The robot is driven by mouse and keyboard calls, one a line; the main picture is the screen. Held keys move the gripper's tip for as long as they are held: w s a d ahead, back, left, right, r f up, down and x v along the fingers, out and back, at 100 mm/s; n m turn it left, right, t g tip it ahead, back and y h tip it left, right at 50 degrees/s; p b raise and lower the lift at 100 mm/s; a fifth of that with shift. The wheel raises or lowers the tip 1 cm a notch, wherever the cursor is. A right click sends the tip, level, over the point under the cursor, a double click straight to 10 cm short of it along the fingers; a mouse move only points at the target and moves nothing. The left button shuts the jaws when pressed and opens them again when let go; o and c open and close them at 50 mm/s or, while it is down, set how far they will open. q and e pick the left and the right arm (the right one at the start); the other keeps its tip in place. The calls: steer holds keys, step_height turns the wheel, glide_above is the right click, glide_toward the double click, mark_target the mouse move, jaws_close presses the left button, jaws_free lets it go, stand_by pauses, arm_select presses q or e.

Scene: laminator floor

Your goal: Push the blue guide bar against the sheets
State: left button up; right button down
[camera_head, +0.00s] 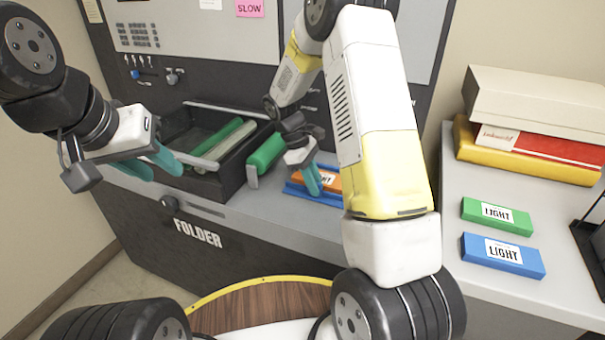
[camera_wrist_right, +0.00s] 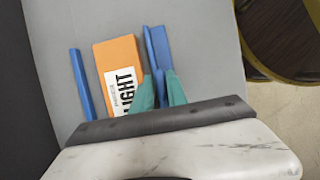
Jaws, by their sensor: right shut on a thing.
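The orange pack of sheets (camera_head: 329,183) with a white LIGHT label lies on the grey shelf of the machine, and it also shows in the right wrist view (camera_wrist_right: 118,60). The blue guide bar (camera_wrist_right: 157,50) stands along the pack's right side in that view, with a narrow gap at its far end. A second thin blue bar (camera_wrist_right: 82,85) lies along the other side. My right gripper (camera_wrist_right: 162,90) is shut on the blue guide bar, one teal finger between bar and pack. My left gripper (camera_head: 152,165) is open and empty, in front of the black tray.
The black tray (camera_head: 232,160) holds green and pale rollers. Green (camera_head: 497,216) and blue (camera_head: 503,255) LIGHT packs lie on the right counter, with stacked boxes (camera_head: 540,105) behind. A round wooden-topped table (camera_head: 262,297) stands in front.

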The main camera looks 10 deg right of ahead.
steer(key=c, duration=1.4)
jaws_free()
